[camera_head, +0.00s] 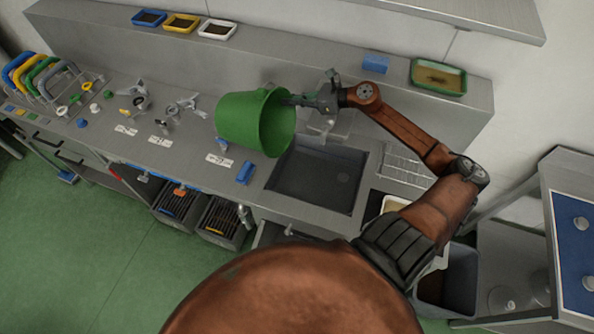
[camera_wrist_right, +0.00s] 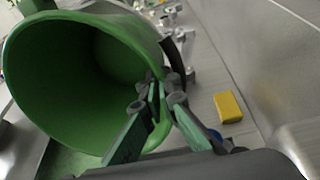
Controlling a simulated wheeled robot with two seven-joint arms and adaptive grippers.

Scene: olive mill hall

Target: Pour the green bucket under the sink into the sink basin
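The green bucket (camera_head: 238,118) is up above the counter at the left back edge of the sink basin (camera_head: 318,182). It is tilted on its side, its mouth facing right toward the basin. My right gripper (camera_head: 291,101) is shut on the bucket's rim; the wrist view shows its fingers (camera_wrist_right: 158,105) at the rim and the bucket's inside (camera_wrist_right: 75,85), where I see no contents. The basin looks dark and empty. The tap behind it is partly hidden by my right gripper. My left gripper is not in view.
A blue block (camera_head: 245,173) lies left of the basin. A drying rack (camera_head: 405,163) is right of it. The back ledge holds a blue sponge (camera_head: 375,64) and a green tray (camera_head: 438,77). A yellow block (camera_wrist_right: 228,107) shows in the wrist view. Several small tools lie on the left counter.

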